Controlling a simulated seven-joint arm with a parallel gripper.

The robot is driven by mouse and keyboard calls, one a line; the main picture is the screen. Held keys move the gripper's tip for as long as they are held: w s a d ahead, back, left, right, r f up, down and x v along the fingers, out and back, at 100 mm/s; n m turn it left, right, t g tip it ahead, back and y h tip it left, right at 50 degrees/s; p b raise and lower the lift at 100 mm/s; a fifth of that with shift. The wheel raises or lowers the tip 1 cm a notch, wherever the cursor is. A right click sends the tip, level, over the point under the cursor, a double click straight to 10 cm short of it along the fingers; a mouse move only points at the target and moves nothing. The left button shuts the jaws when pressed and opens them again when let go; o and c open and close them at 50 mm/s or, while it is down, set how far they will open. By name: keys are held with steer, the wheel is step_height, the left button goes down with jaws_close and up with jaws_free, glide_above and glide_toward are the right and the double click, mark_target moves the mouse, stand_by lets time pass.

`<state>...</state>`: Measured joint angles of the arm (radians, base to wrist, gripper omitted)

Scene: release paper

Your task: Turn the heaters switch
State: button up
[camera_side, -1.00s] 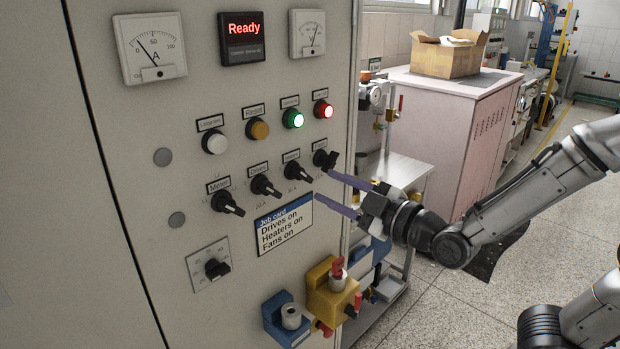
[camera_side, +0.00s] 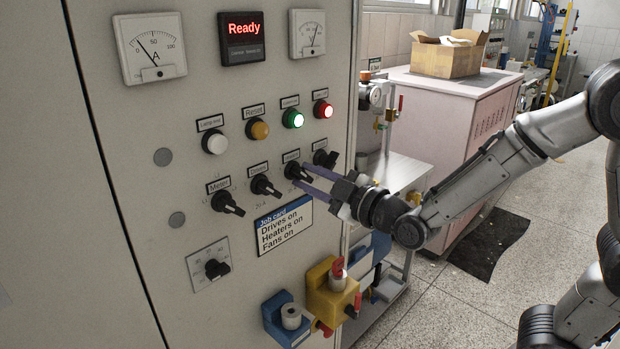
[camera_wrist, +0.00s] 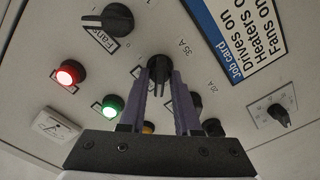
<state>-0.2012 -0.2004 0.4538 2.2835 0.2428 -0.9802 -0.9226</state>
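The heaters switch (camera_side: 293,172) is a black rotary knob in the row of switches on the grey panel, under a small label. In the wrist view the heaters switch (camera_wrist: 159,68) lies between my fingertips, its grip running roughly along the fingers. My gripper (camera_side: 302,175) has two long purple fingers, spread apart with their tips at the panel, one on each side of the knob. In the wrist view my gripper (camera_wrist: 161,85) shows a gap between the fingers; whether either touches the knob is unclear. In the side view the fingers partly cover the knob.
The fans switch (camera_side: 325,158) and drives switch (camera_side: 264,186) sit close on either side. The job card (camera_side: 284,226) reads drives, heaters and fans on. Lamps (camera_side: 293,118) are above; a yellow block (camera_side: 330,290) juts out below.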

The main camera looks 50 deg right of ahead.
jaws_close()
steer(key=shift+m, duration=0.3)
steer(key=m, duration=1.2)
steer(key=shift+m, duration=0.3)
steer(key=m, duration=0.4)
steer(key=shift+m, duration=0.3)
